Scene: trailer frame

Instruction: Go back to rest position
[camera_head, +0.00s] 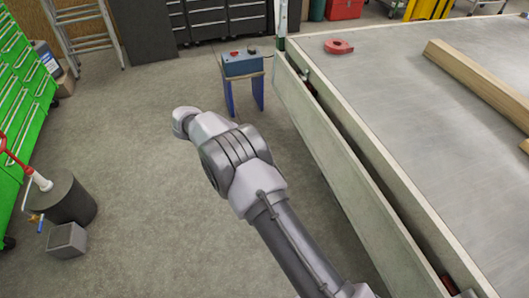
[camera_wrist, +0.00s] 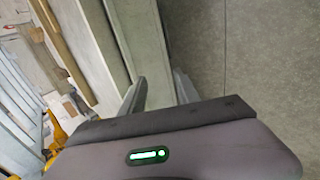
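My arm extends forward from the bottom of the head view, over the floor just left of the trailer (camera_head: 420,110). Its far end is a rounded joint, and the fingers are hidden there. In the wrist view my gripper (camera_wrist: 160,90) shows two dark fingers spread apart with a clear gap. Nothing is held between them. The trailer's pale side and the grey floor lie behind the fingers. A green light is lit on the gripper body.
The trailer's side board (camera_head: 325,150) runs close along the arm's right. A blue stand (camera_head: 245,92) with a control box (camera_head: 242,66) is ahead. A dark cylinder (camera_head: 70,203), a grey block (camera_head: 67,240) and a green cabinet (camera_head: 25,85) are left. Open floor (camera_head: 140,220) lies between.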

